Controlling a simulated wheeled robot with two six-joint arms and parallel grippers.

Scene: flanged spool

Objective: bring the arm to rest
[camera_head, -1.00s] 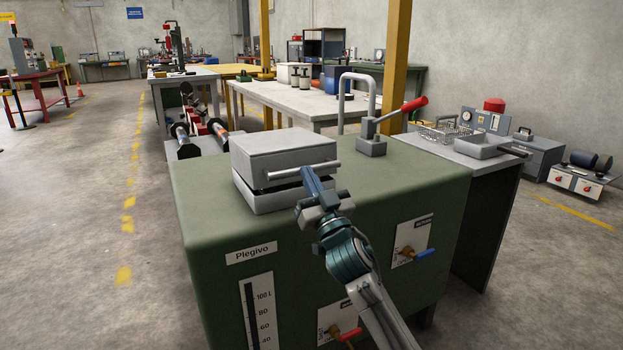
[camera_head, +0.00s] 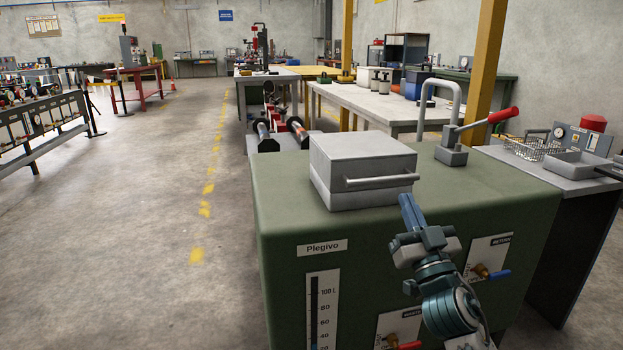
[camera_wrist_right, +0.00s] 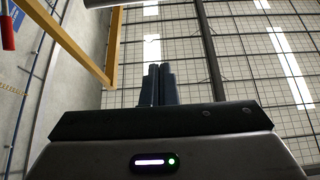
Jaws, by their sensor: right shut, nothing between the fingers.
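My right gripper (camera_head: 408,203) is shut and empty in the head view, in front of the green tank (camera_head: 275,215) and close to the right front corner of the grey box on top. In the right wrist view its two fingers (camera_wrist_right: 158,84) point up side by side, with the ceiling beyond. The grey box (camera_head: 355,155) has a lid with a bar handle (camera_head: 380,181) on its front, and the lid sits down on the box. The gripper looks apart from the handle. My left gripper is not in view.
A lever with a red grip (camera_head: 503,115) and a bent grey pipe (camera_head: 438,83) stand on the tank. The tank front bears valves with a blue handle (camera_head: 498,274) and a red handle (camera_head: 408,346). A side table (camera_head: 560,180) is at right. Open floor (camera_head: 150,250) lies left.

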